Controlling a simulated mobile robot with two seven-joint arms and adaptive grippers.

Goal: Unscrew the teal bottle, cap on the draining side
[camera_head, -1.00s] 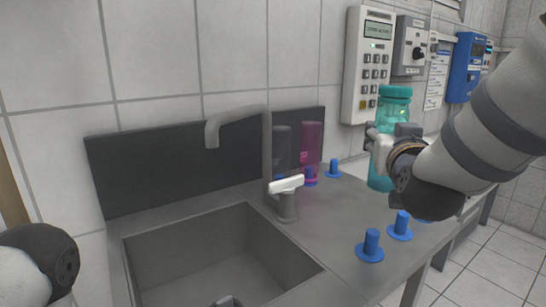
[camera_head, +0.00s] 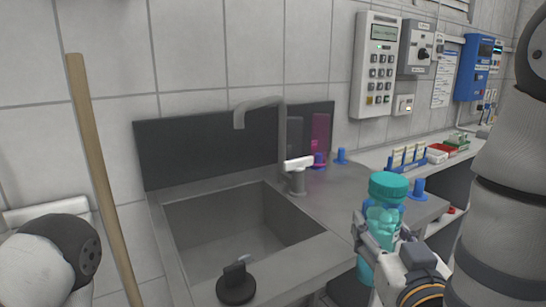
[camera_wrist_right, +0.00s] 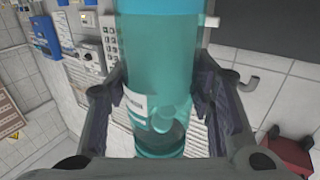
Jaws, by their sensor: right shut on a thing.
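The teal bottle (camera_head: 366,272) is held roughly upright at the front right of the counter, with its teal cap (camera_head: 388,186) on top. My right gripper (camera_head: 380,242) is shut on the bottle's body below the cap. The right wrist view shows the teal bottle (camera_wrist_right: 160,60) between the two dark fingers, with a white label on it. The draining side (camera_head: 345,200) is the grey counter right of the sink. My left arm shows at the left edge, but its gripper is out of view.
The sink (camera_head: 235,235) with its tap (camera_head: 297,175) lies left of the bottle. Blue pegs (camera_head: 341,156) (camera_head: 418,188) stand on the counter. A dark bottle (camera_head: 294,135) and a magenta bottle (camera_head: 320,132) stand at the back. A blue rack (camera_head: 406,160) is beyond. The counter's middle is clear.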

